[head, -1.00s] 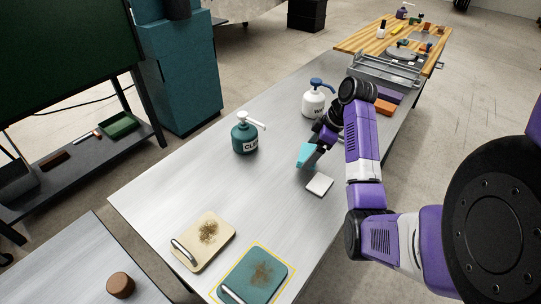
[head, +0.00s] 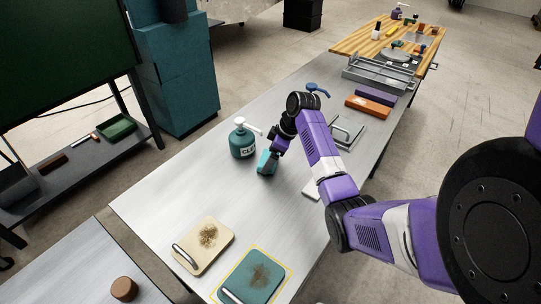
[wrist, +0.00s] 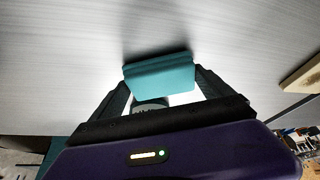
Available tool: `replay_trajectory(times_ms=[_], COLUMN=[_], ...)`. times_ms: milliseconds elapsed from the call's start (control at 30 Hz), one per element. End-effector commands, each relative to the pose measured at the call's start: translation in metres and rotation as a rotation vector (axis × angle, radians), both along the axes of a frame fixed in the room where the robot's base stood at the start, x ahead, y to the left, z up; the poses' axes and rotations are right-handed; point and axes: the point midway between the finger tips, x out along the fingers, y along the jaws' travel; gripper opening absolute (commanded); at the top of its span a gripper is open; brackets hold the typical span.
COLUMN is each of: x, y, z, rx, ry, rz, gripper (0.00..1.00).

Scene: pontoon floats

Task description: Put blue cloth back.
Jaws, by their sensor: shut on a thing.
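The blue cloth (head: 265,163) is a small teal-blue folded piece over the metal table, just in front of the teal pump bottle. My gripper (head: 273,156) is shut on it. In the wrist view the cloth (wrist: 160,76) sits between the fingertips of my gripper (wrist: 160,84), with a dark shadow on the table beside it. I cannot tell whether the cloth touches the table.
The teal pump bottle (head: 242,142) stands close to the cloth. A white pad (head: 311,188) is partly hidden by my arm. Stained beige (head: 212,250) and teal (head: 262,284) boards lie at the near end. Table between is clear.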

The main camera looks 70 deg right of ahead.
Motion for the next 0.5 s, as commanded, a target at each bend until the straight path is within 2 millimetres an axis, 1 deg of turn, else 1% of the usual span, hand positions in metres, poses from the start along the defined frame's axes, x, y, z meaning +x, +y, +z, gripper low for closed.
replay_trajectory(times_ms=[333, 367, 400, 500], x=[-0.0002, -0.0002, -0.0003, -0.0003], y=[0.0002, 0.0001, 0.0001, 0.0001], z=[-0.0042, -0.0032, -0.0030, -0.0030], rx=[0.001, 0.000, 0.000, 0.000], ry=[0.000, 0.000, 0.000, 0.000], rz=[0.000, 0.000, 0.000, 0.000], gripper=[0.58, 0.96, 1.00, 1.00])
